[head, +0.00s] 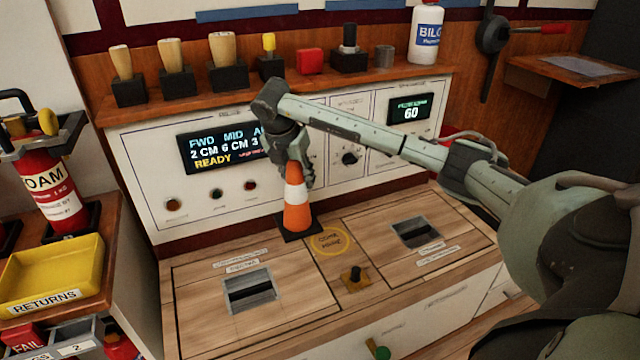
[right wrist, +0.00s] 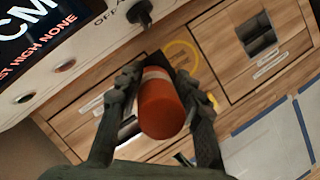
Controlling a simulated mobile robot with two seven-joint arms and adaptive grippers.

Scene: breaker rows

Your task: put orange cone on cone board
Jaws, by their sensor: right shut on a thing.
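The orange cone (head: 297,217), with a white band and a dark square base, is upright at the back middle of the wooden counter. In the right wrist view the cone (right wrist: 161,112) lies between the two fingers. My right gripper (head: 297,170) is shut on its upper part from above. I cannot tell whether the base touches the counter. A yellow ring marking (head: 331,241) with small unreadable lettering lies just right of the cone; it also shows in the right wrist view (right wrist: 182,56). I cannot tell whether this is the cone board. My left gripper is not in view.
A control panel (head: 150,205) with displays stands close behind the cone. Two recessed hatches (head: 250,291) (head: 415,233) and a small brass-based knob (head: 354,278) are on the counter (head: 210,325). A yellow returns tray (head: 50,270) is at left. Several handles stand on the shelf above.

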